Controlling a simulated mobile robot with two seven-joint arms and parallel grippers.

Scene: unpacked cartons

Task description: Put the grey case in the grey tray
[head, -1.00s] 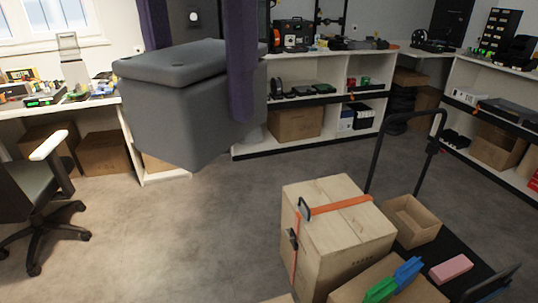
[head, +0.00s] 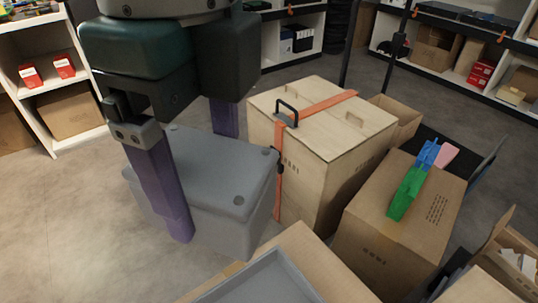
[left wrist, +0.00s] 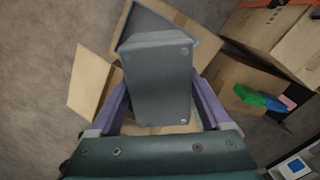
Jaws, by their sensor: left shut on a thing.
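The grey case (head: 215,185) is a box with a lid that has round dark spots near its corners. My left gripper (head: 203,183) is shut on it, one purple finger on each side, and holds it up in the air. The case also shows between the fingers in the left wrist view (left wrist: 160,85). The grey tray (head: 262,284) lies at the bottom of the head view, cut off by the frame, on a cardboard carton. The case is beyond the tray and to its left, apart from it. In the wrist view the case partly hides the tray (left wrist: 146,22). My right gripper is not in view.
A wooden crate (head: 335,165) with an orange strap and black handle stands close right of the case. Right of the tray is a carton (head: 425,215) bearing green and blue clamp-like things (head: 405,190). An open carton (head: 520,250) is at far right. Floor is clear at left.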

